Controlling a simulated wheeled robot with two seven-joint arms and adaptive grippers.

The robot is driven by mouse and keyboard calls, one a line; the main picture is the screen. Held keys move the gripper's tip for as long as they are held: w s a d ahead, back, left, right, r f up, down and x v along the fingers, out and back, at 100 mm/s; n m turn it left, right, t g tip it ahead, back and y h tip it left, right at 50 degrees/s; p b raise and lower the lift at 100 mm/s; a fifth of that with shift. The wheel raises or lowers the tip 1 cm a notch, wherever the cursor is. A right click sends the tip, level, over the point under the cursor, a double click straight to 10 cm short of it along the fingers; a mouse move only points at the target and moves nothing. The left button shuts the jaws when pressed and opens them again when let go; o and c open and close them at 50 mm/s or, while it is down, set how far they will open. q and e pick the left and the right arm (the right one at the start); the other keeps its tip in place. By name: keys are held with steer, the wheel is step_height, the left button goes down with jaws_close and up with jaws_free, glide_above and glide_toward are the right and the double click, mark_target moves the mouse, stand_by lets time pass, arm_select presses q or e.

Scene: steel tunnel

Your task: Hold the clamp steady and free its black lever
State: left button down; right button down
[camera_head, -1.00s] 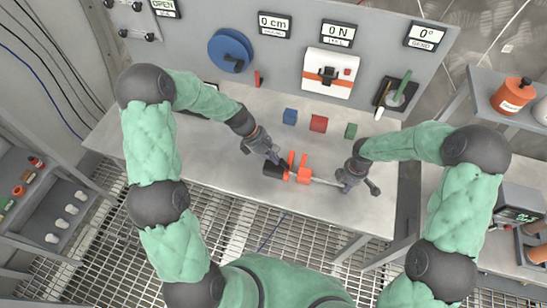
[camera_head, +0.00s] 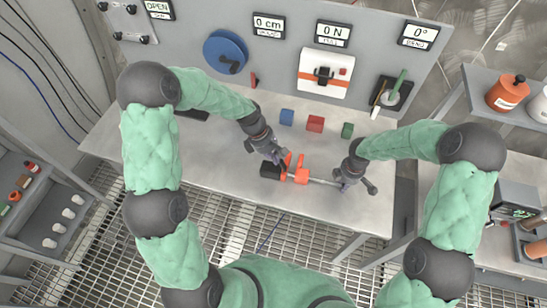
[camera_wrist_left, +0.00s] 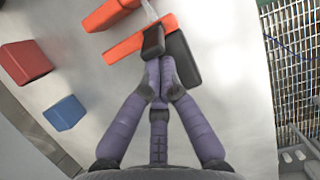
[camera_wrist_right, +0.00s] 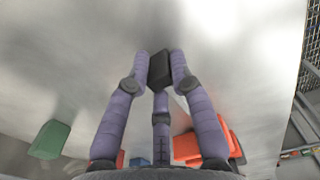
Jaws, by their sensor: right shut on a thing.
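The clamp lies across the front half of the table, with orange jaws (camera_head: 301,176), a thin steel bar (camera_head: 322,181) and a black handle (camera_head: 270,171) at its left end. In the left wrist view, the small black lever (camera_wrist_left: 153,42) sits by the orange jaw, beside the black handle (camera_wrist_left: 181,58). My left gripper (camera_head: 276,159) has its fingertips together, right at the lever; contact is unclear. My right gripper (camera_head: 343,183) is shut on the bar's right end. In the right wrist view, a black piece (camera_wrist_right: 160,70) shows between its fingertips (camera_wrist_right: 160,62).
Blue (camera_head: 287,117), red (camera_head: 315,123) and green (camera_head: 347,130) blocks stand behind the clamp. A panel with a blue wheel (camera_head: 226,51), a white box (camera_head: 326,72) and readouts rises at the back. The table (camera_head: 225,165) is bare left of the clamp.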

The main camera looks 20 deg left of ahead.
mark_target(282, 160)
arm_select(q)
steer(key=shift+d+r+y, duration=0.2)
steer(key=shift+d+y, duration=0.15)
steer(key=shift+y, duration=0.25)
steer(key=shift+d+r+y, duration=0.2)
steer(key=shift+d+y, duration=0.25)
steer(key=shift+y, duration=0.35)
steer(key=shift+d+r+y, duration=0.2)
steer(key=shift+d+y, duration=0.5)
steer(key=shift+y, duration=0.6)
steer(key=shift+r, duration=0.15)
steer(key=shift+r, duration=0.65)
steer(key=d+r, duration=0.3)
steer(key=r, duration=0.6)
steer(key=shift+d+r, duration=0.15)
steer(key=shift+d, duration=0.15)
